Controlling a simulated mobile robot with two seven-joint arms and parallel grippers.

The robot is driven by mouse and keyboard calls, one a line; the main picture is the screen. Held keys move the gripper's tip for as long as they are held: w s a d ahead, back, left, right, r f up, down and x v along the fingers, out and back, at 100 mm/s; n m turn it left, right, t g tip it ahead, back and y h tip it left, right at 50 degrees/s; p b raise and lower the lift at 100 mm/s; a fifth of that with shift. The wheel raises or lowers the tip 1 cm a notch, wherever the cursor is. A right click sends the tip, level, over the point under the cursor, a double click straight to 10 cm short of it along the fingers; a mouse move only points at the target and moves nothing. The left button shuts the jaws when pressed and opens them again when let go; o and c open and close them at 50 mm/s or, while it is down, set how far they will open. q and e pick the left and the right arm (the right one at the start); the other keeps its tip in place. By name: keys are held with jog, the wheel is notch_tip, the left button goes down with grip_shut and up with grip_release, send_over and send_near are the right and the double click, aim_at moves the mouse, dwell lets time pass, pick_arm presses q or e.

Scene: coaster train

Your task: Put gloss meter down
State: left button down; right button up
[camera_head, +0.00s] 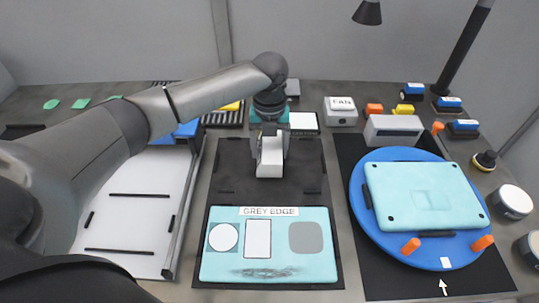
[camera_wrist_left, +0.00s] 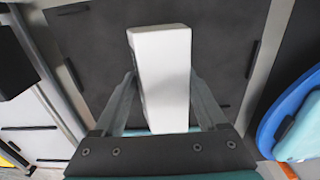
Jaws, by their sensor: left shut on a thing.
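The gloss meter, a white box (camera_head: 270,158), is held in my left gripper (camera_head: 269,146) over the dark mat (camera_head: 229,158), behind the teal panel marked GREY EDGE (camera_head: 270,270). In the left wrist view the white box (camera_wrist_left: 163,70) sits between the two fingers of the left gripper (camera_wrist_left: 163,90), which are shut on its sides. I cannot tell whether the box touches the mat. My right gripper is not in view.
A blue turntable (camera_head: 360,215) with a teal panel (camera_head: 425,190) and orange pegs stands on the right. A white tray (camera_head: 140,240) lies on the left under my arm. A FAN box (camera_head: 341,115) and a grey box (camera_head: 393,132) stand behind. Mat beside the box is clear.

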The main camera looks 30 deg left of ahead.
aim_at(270, 144)
pick_arm(q)
jog(key=shift+f, duration=1)
jog(key=shift+f, duration=0.1)
grip_release()
notch_tip(270, 144, up, 12)
jog(key=shift+r+p, duration=0.1)
jog(key=shift+p, duration=0.85)
